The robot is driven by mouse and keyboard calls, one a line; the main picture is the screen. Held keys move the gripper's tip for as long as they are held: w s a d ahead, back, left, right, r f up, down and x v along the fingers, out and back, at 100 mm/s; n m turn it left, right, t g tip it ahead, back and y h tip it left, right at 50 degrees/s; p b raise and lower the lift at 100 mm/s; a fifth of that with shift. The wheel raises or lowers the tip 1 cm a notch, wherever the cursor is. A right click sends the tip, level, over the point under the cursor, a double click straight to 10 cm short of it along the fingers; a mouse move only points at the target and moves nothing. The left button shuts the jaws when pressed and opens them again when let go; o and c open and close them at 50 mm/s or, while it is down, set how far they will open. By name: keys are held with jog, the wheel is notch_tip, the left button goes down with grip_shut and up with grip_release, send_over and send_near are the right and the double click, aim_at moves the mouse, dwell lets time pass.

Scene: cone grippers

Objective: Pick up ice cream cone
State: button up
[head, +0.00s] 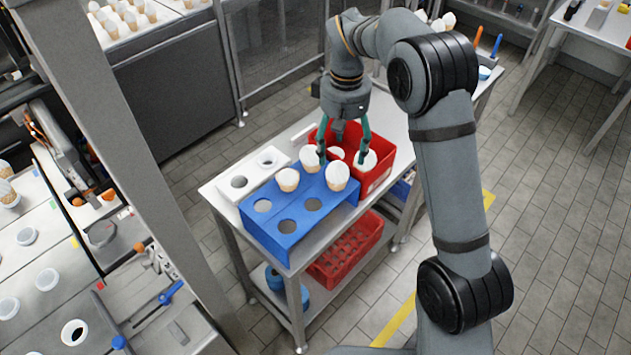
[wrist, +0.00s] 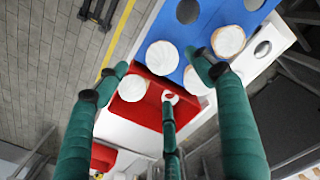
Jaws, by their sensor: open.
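Ice cream cones with white tops stand in the blue rack (head: 268,237): a left one (head: 288,180), a right one (head: 336,176) and a rear one (head: 309,158). White tops also show at the red crate (head: 378,180), one at its right (head: 365,160) and one farther left (head: 335,153). My gripper (head: 342,157) is open with its green fingers pointing down over the rack and crate edge. In the wrist view, a white top (wrist: 163,57) lies between the spread fingers, and another (wrist: 132,88) sits over the red crate. Contact is hard to tell.
A white block (head: 222,188) with round holes stands left of the blue rack. Front rack holes are empty. The metal cart (head: 207,192) has a lower shelf with another red crate (head: 345,250). A grey post stands left; tiled floor surrounds the cart.

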aim_at(337, 173)
jog(key=f, duration=0.2)
jog(key=shift+s+a+f, duration=0.25)
jog(key=shift+s+f, duration=0.05)
jog(key=shift+w+d+f, duration=0.1)
jog(key=shift+d+f, duration=0.05)
jog(key=shift+f, duration=0.5)
notch_tip(337, 173, down, 5)
jog(key=shift+f+p, duration=0.1)
jog(key=shift+p, duration=1.1)
jog(key=shift+c, duration=1.4)
jog(key=c, duration=0.6)
jog(key=shift+r, duration=0.2)
